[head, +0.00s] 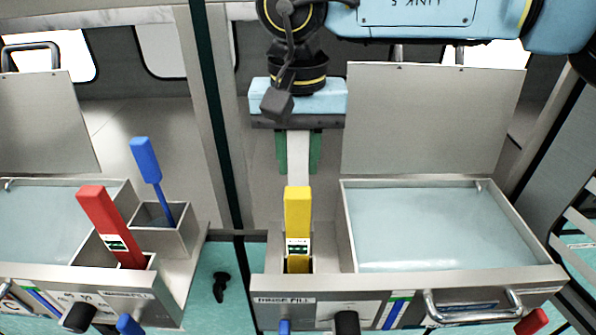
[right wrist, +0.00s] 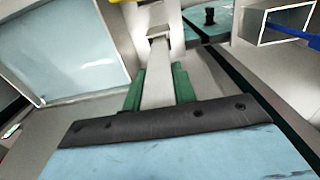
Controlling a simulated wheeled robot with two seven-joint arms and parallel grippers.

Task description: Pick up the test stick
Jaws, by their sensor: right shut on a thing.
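My right gripper (head: 298,152) comes down from the top of the head view, and its green fingers are shut on a pale, flat stick (head: 299,160). I take this for the test stick. The stick also shows in the right wrist view (right wrist: 158,75), between the green fingers of the right gripper (right wrist: 158,90). Its far end reaches a small grey box-like opening (right wrist: 159,33); I cannot tell whether it sits inside. In the head view its lower part is hidden behind the yellow handle. My left gripper is not in view.
A yellow handle (head: 298,215) stands upright in a slot just in front. A water-filled basin (head: 430,228) with a raised lid (head: 435,118) is at right. A red handle (head: 105,220) and a blue stick (head: 146,160) in a grey holder (head: 180,240) are at left.

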